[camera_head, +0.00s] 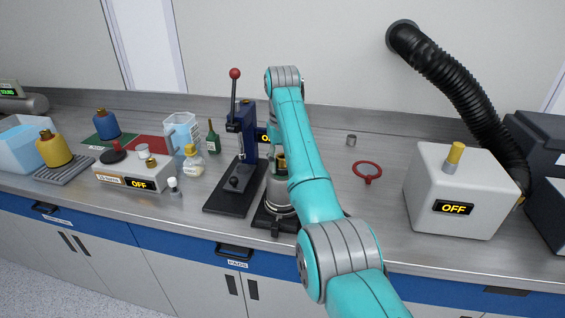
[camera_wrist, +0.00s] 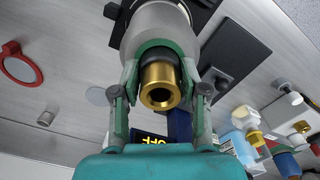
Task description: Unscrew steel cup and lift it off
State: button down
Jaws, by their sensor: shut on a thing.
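The steel cup is the wide grey cylinder (camera_wrist: 155,25) at the top of the wrist view. In the head view its grey body (camera_head: 279,197) shows in a dark stand, partly behind my arm. A brass fitting (camera_wrist: 160,85) with a dark collar sits in line with it, nearer the wrist camera. My gripper (camera_wrist: 160,55) has its green fingers on both sides of the collar end, shut on the cup; the exact contact is hard to see. In the head view my arm hides most of the gripper.
A dark press with a red-knobbed lever (camera_head: 235,74) stands close left of the stand. A red ring (camera_head: 367,170) and a small metal cup (camera_head: 351,140) lie to the right. A white box marked OFF (camera_head: 455,190) stands further right. Bottles and trays fill the left counter.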

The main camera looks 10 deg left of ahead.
jog(key=shift+f, duration=0.1)
jog(key=n, duration=0.4)
jog(key=shift+a+n, duration=0.1)
jog(key=shift+n, duration=1.9)
jog(key=shift+f, duration=0.1)
jog(key=shift+n, duration=1)
jog(key=c, duration=0.7)
grip_release()
jog(key=o, duration=0.5)
